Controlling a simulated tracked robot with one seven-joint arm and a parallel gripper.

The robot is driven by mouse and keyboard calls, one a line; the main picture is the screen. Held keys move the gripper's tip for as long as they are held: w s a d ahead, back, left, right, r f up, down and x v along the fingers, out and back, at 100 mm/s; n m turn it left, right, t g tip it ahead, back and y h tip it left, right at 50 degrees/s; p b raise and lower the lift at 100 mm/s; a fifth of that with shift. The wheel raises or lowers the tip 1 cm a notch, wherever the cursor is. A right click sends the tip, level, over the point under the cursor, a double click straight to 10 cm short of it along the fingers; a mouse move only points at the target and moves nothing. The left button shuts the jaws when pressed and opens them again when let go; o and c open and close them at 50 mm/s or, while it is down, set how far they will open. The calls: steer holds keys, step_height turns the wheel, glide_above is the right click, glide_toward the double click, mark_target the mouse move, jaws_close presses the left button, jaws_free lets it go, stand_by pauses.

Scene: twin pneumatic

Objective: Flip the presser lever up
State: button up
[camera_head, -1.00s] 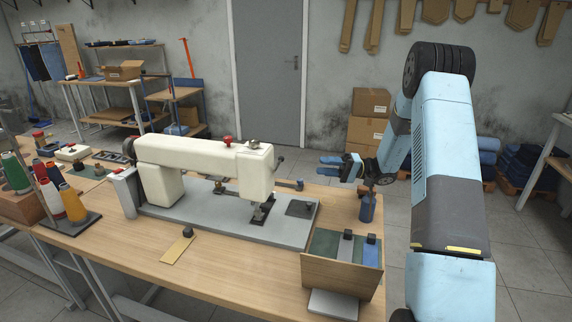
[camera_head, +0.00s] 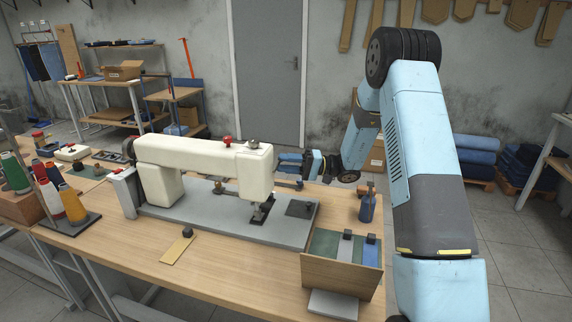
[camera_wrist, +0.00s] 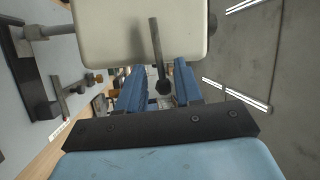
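The sewing machine (camera_head: 205,155) is cream-coloured and stands on a grey bed plate on the table. Its head end also fills the top of the wrist view (camera_wrist: 105,35). The presser lever (camera_wrist: 158,60) is a thin dark rod with a round knob, in front of the head's end face in the wrist view. My gripper (camera_head: 283,157) is at the right end of the head. In the wrist view its two blue fingers (camera_wrist: 158,72) are apart, and the knob appears between them. I cannot tell whether they touch it. In the head view the lever is not distinguishable beside the fingers.
Thread cones (camera_head: 73,205) stand at the left. The floor right of the table is clear near my arm.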

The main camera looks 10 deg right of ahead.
jaws_close()
stand_by(0.3)
stand_by(0.3)
